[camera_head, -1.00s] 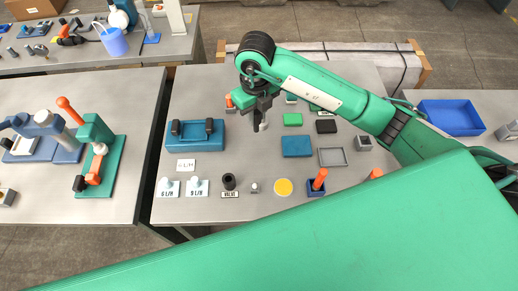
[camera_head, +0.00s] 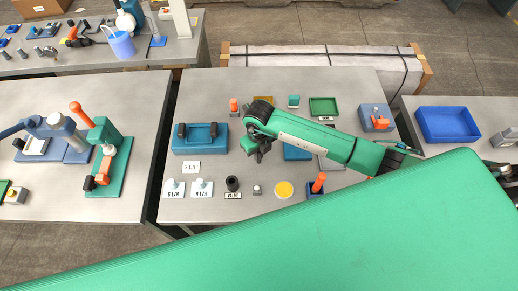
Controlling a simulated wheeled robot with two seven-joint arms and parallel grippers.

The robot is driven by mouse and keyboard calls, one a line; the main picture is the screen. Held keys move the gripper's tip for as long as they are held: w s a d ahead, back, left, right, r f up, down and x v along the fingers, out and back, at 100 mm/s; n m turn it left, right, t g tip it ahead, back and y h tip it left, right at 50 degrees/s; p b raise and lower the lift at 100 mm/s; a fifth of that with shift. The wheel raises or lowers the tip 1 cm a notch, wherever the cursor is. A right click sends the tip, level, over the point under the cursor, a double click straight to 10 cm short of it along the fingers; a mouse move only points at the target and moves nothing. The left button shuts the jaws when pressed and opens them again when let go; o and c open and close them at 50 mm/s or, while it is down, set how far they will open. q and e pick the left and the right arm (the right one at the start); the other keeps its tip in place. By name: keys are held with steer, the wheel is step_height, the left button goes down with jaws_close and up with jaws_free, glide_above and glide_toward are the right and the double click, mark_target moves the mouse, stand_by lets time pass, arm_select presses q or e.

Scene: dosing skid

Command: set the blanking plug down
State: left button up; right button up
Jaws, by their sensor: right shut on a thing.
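My right gripper (camera_head: 258,152) hangs over the middle table, right of the teal case with black handles (camera_head: 201,145). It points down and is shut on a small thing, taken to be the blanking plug. The plug itself is mostly hidden by the jaws and wrist, so I cannot tell whether it touches the table. Below the gripper in the picture, the near row holds a black cylinder (camera_head: 232,183) by a "VALVE" label, a small grey fitting (camera_head: 257,189) and a yellow disc (camera_head: 284,189). My left gripper is not in view.
A green tray (camera_head: 323,106) and a blue block with orange handle (camera_head: 377,118) stand behind my right arm. A blue bin (camera_head: 448,124) is on the right table.

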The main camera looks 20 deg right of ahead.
steer(key=shift+f, duration=0.1)
steer(key=shift+f+b, duration=0.15)
steer(key=shift+b, duration=0.15)
steer(key=o, duration=1)
steer(key=shift+r, duration=0.2)
steer(key=shift+r+p, duration=0.2)
steer(key=shift+p, duration=0.2)
step_height(320, 180, up, 12)
steer(key=b, duration=0.4)
steer(key=shift+f, duration=0.1)
